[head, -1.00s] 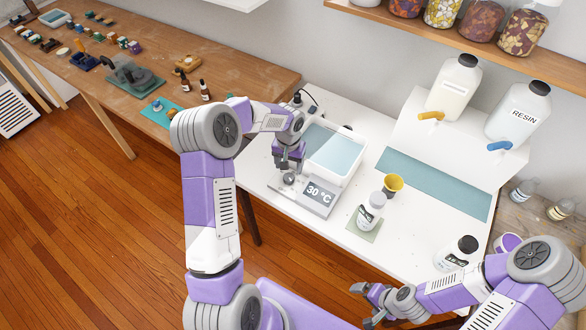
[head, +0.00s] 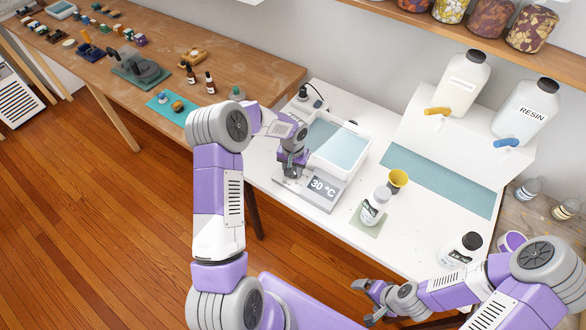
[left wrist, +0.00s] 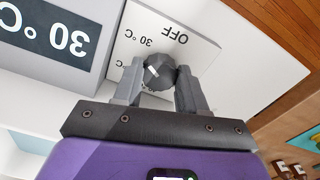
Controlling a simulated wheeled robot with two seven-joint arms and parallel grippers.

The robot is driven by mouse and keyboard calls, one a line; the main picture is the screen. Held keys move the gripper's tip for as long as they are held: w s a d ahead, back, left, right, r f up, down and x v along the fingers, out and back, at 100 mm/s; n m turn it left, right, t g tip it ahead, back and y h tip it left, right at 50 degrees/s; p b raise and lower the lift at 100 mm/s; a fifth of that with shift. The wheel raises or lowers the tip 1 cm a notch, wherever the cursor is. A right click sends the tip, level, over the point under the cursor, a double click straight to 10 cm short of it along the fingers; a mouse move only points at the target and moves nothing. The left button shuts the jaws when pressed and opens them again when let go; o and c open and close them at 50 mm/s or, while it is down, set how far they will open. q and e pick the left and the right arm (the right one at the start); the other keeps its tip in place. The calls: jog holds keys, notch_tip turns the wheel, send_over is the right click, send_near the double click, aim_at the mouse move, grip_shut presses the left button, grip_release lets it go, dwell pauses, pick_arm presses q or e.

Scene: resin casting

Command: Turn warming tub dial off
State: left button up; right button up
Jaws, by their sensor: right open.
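The warming tub (head: 366,160) is a white basin of bluish liquid with a grey control unit in front. Its display (head: 322,187) reads 30 °C. The dark dial knob (left wrist: 160,73) shows in the left wrist view on a white plate marked OFF and with °C settings; its white mark points away from OFF. My left gripper (head: 289,174) is down at the dial. In the left wrist view, its fingers (left wrist: 160,85) flank the knob with little or no gap; whether they grip it is unclear. My right gripper (head: 366,299) is open and empty at the table's front.
Another bottle (head: 462,249) stands near my right arm. Two large resin jugs (head: 522,112) stand at the back right. A wooden bench (head: 235,72) adjoins on the left.

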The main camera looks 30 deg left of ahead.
pick_arm(q)
jog(key=shift+c, duration=1.4)
jog(key=shift+m, duration=0.3)
jog(key=m, duration=0.8)
jog(key=shift+a, duration=0.1)
jog(key=shift+m, duration=1.9)
jog(key=o, duration=1.1)
jog(key=shift+c, duration=0.2)
